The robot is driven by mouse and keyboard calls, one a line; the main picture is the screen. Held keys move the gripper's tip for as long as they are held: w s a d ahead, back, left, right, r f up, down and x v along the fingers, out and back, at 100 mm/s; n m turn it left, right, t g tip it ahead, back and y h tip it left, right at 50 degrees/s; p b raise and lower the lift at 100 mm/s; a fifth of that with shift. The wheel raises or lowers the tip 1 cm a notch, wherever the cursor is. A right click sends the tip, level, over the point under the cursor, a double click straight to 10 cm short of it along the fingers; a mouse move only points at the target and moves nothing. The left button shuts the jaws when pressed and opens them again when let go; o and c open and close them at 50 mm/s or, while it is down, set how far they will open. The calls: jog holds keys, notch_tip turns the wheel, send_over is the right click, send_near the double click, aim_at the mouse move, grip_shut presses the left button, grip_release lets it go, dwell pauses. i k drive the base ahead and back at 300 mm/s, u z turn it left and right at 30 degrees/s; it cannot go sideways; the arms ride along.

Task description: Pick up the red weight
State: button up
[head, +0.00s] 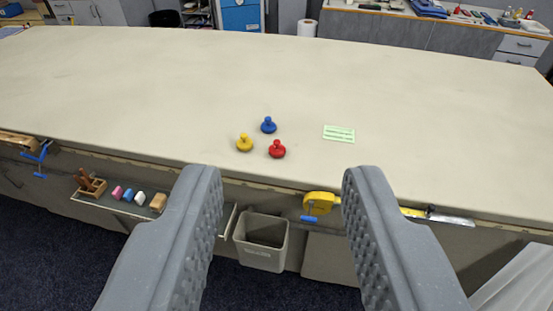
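The red weight (277,150) stands upright on the long cloth table (420,95), close to its near edge. It has a round base with a small knob on top. A yellow weight (244,144) stands just left of it and a blue weight (268,126) just behind it. My gripper (281,180) is open and empty, with its two grey ridged fingers wide apart in the foreground. In the picture the red weight appears between and just beyond the fingertips, apart from both.
A green-and-white card (339,133) lies right of the weights. A yellow clamp-like tool (320,204) is at the table's front edge. A grey bin (261,243) and a shelf with small blocks (140,199) are below the edge. The rest of the tabletop is clear.

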aim_at(278, 150)
jog(key=z, duration=0.35)
jog(key=i, duration=1.35)
